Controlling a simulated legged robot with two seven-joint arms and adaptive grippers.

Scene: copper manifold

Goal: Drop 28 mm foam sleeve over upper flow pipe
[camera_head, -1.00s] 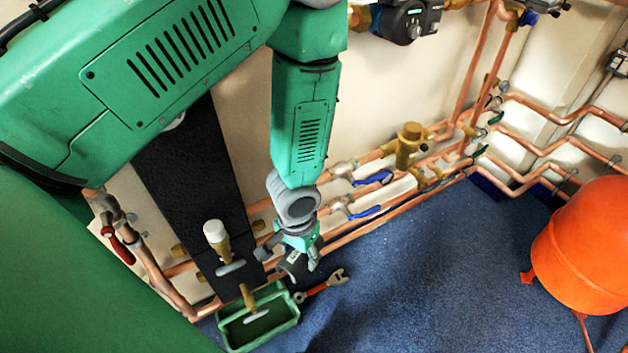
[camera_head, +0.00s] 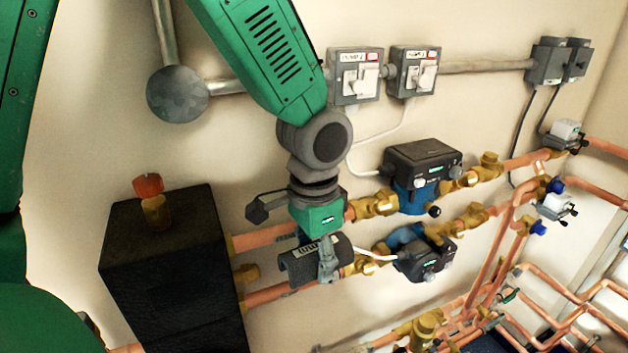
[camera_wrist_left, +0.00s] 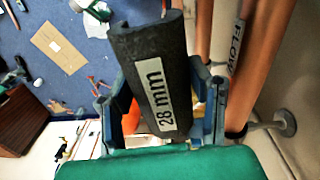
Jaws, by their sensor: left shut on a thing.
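My left gripper (camera_head: 326,258) is shut on a dark grey foam sleeve (camera_head: 306,264) with a white label. In the left wrist view the sleeve (camera_wrist_left: 150,60) sits between the fingers, its label reads "28 mm", and its far end is clear of them. The upper copper pipe (camera_head: 265,237) runs from the black box to a brass valve. The sleeve is in front of and just below this pipe in the head view; I cannot tell whether they touch. A pipe marked FLOW (camera_wrist_left: 226,38) runs right of the sleeve in the wrist view. My right gripper is not in view.
A lower copper pipe (camera_head: 270,297) passes below the sleeve. Two pumps, upper (camera_head: 420,172) and lower (camera_head: 425,258), stand close to the right. A black box (camera_head: 170,270) is on the left. Switch boxes (camera_head: 356,78) and thin cables are on the wall above.

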